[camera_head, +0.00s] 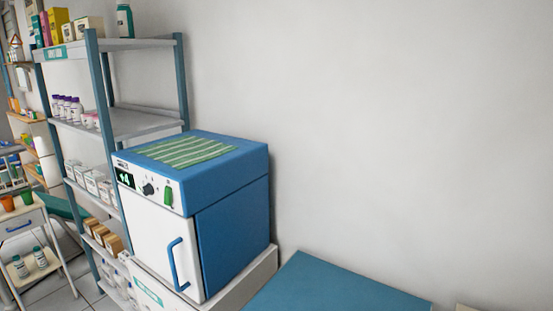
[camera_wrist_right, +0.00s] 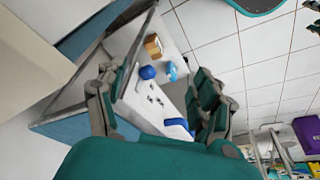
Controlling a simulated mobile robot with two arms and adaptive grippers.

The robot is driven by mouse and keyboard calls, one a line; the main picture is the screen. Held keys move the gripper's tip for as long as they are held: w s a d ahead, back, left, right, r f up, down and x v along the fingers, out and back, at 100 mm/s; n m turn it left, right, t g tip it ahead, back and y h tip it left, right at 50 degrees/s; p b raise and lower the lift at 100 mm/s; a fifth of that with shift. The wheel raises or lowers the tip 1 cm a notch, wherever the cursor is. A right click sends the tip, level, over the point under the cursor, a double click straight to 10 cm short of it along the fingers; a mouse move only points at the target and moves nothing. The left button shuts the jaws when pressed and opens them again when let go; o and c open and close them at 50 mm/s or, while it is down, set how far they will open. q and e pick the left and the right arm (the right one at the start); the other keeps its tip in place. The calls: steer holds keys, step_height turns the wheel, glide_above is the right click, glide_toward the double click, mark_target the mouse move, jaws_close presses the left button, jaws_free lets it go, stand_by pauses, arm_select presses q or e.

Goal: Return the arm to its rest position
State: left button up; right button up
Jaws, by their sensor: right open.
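In the right wrist view my right gripper (camera_wrist_right: 158,105) is open. Its two grey and green fingers stand well apart, with nothing held between them. Beyond the fingers is a white surface (camera_wrist_right: 125,38) with a few small objects on it. Neither arm shows in the head view, and my left gripper is not in view.
In the head view a blue and white cabinet (camera_head: 232,235) with a striped green cloth (camera_head: 186,151) on top stands beside a shelf rack (camera_head: 148,122) of bottles and boxes. A blue surface (camera_head: 335,288) is at the bottom. White floor tiles (camera_wrist_right: 262,45) show in the wrist view.

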step_height(320, 180, down, 24)
steer(key=s+f+g, duration=0.1)
steer(key=s, duration=0.1)
steer(key=s+d+f+g, duration=0.1)
steer(key=s+d+f, duration=0.2)
steer(key=s+f, duration=1.2)
steer(key=shift+s, duration=0.75)
